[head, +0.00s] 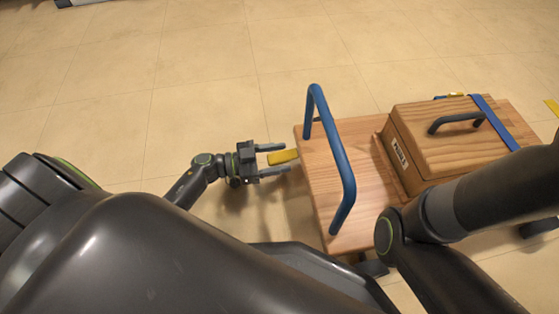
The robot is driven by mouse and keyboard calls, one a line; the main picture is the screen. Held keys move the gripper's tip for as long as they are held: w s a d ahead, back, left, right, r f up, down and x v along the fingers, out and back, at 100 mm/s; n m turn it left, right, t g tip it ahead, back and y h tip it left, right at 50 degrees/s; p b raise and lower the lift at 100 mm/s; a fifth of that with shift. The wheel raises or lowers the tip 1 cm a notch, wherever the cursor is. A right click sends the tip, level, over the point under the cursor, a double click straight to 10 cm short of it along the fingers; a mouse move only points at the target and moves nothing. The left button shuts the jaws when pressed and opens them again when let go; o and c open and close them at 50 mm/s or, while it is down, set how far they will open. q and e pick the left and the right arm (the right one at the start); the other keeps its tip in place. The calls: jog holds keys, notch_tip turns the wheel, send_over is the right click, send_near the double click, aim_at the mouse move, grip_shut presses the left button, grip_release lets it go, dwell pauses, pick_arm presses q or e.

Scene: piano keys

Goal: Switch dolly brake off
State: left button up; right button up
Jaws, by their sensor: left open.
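The dolly has a wooden deck (318,165) and a blue push handle (334,150) standing over its left end. A small yellow tab (284,157), which looks like the brake pedal, sticks out from the deck's left edge. My left gripper (286,158) is open and points right at the dolly. Its two fingers lie on either side of the yellow tab in this view; I cannot tell if they touch it. My right arm crosses the lower right, and its gripper is out of the picture.
A wooden box (445,150) with a dark handle (456,121) and a blue strap (494,122) sits on the dolly's right part. My right arm hides the deck's near right corner. Tiled floor (200,60) is clear behind and left of the dolly. A yellow mark (552,107) shows at the right edge.

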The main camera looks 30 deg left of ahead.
pick_arm(q)
jog(key=shift+w+d, duration=0.25)
jog(key=shift+c, duration=0.5)
